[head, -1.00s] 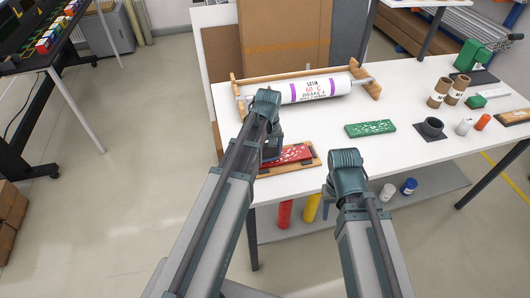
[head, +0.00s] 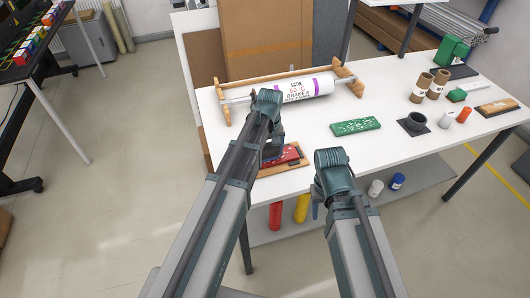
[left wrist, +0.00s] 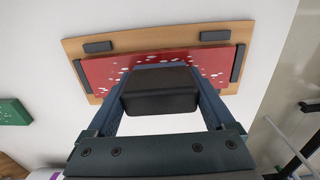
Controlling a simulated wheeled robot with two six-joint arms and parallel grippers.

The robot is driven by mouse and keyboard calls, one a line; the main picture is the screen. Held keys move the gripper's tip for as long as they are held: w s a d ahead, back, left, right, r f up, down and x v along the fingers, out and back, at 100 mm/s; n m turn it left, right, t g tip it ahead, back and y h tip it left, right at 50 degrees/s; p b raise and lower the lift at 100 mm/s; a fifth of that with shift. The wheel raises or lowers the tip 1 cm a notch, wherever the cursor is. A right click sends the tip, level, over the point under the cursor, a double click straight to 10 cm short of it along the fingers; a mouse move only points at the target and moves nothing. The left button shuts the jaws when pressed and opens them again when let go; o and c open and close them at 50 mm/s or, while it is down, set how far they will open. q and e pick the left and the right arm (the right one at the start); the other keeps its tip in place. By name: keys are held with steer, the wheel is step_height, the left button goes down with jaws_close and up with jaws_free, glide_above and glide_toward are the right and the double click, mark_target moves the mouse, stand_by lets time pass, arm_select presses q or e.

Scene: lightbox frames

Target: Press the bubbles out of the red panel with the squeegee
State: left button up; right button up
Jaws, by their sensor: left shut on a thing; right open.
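The red panel (head: 291,155) lies on a wooden board (head: 300,165) at the table's near left edge. In the left wrist view the red panel (left wrist: 103,73) shows white bubble spots on both sides, and dark stops sit on the board (left wrist: 150,40). My left gripper (head: 272,152) is over the panel, shut on the black squeegee (left wrist: 160,90). The squeegee hides the panel's middle, and I cannot tell whether its edge touches the surface. My right gripper (head: 315,211) is mostly hidden behind its arm, low in front of the table edge, apart from the panel.
A large white roll (head: 295,88) rests on a wooden stand behind the board. A green panel (head: 355,126) lies to the right. A dark ring (head: 415,122), cardboard tubes (head: 421,87) and small cylinders stand further right. White table between them is bare.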

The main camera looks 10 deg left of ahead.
mark_target(284, 155)
arm_select(q)
steer(key=shift+w+d, duration=0.6)
steer(key=shift+d, duration=0.35)
steer(key=shift+w+d+f, duration=0.1)
steer(key=shift+w+d, duration=0.4)
steer(key=shift+d, duration=0.3)
steer(key=shift+w+d, duration=0.45)
steer(key=shift+d, duration=0.35)
steer(key=shift+d, duration=0.1)
steer(key=shift+w+d, duration=0.55)
steer(key=shift+d, duration=0.25)
steer(key=shift+w+d, duration=0.5)
steer(key=shift+d, duration=0.25)
steer(key=shift+f, duration=0.1)
steer(key=shift+c, duration=0.6)
steer(key=shift+s, duration=0.1)
steer(key=shift+s+a, duration=0.5)
steer(key=shift+a, duration=0.35)
steer(key=shift+s+a, duration=0.45)
steer(key=shift+a, duration=0.4)
